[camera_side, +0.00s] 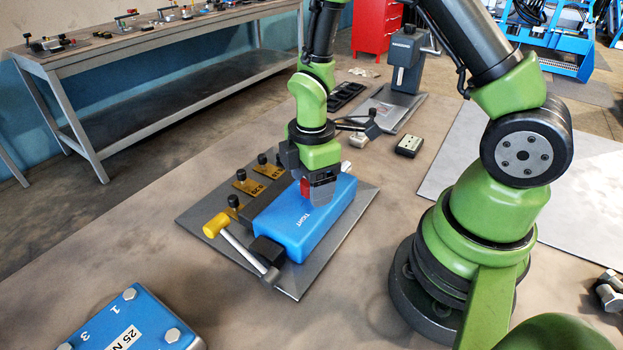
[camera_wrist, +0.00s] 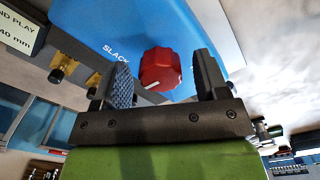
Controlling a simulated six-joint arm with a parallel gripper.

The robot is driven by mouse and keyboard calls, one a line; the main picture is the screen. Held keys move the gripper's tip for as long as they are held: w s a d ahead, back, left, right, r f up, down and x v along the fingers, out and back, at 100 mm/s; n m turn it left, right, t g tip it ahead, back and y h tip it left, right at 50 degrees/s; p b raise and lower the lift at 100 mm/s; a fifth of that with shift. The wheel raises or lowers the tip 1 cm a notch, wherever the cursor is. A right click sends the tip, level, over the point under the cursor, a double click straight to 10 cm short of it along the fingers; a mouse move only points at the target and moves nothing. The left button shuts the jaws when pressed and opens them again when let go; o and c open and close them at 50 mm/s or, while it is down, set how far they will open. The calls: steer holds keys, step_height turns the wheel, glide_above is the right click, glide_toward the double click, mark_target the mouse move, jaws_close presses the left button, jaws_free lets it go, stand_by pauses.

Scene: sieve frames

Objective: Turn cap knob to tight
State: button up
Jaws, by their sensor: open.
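The red cap knob (camera_wrist: 161,66) sits on the blue box (camera_wrist: 95,22) and shows a white mark at its lower left edge in the wrist view. The word SLACK is printed on the blue face to the left of the knob. In the side view, TIGHT is printed on the blue box (camera_side: 285,236); a bit of the red knob (camera_side: 305,187) shows beside my gripper (camera_side: 321,188). In the wrist view my gripper (camera_wrist: 164,80) is open, with one finger on each side of the knob and gaps visible. Contact is not visible. TIGHT is not visible in the wrist view.
The blue box is on a dark plate (camera_side: 296,289) with a yellow-headed hammer-like handle (camera_side: 215,225) and several black knobs with yellow tags along its left. A blue block marked 25 N (camera_side: 130,325) lies front left. A grey stand (camera_side: 402,65) is behind.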

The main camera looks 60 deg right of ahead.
steer(key=c, duration=0.9)
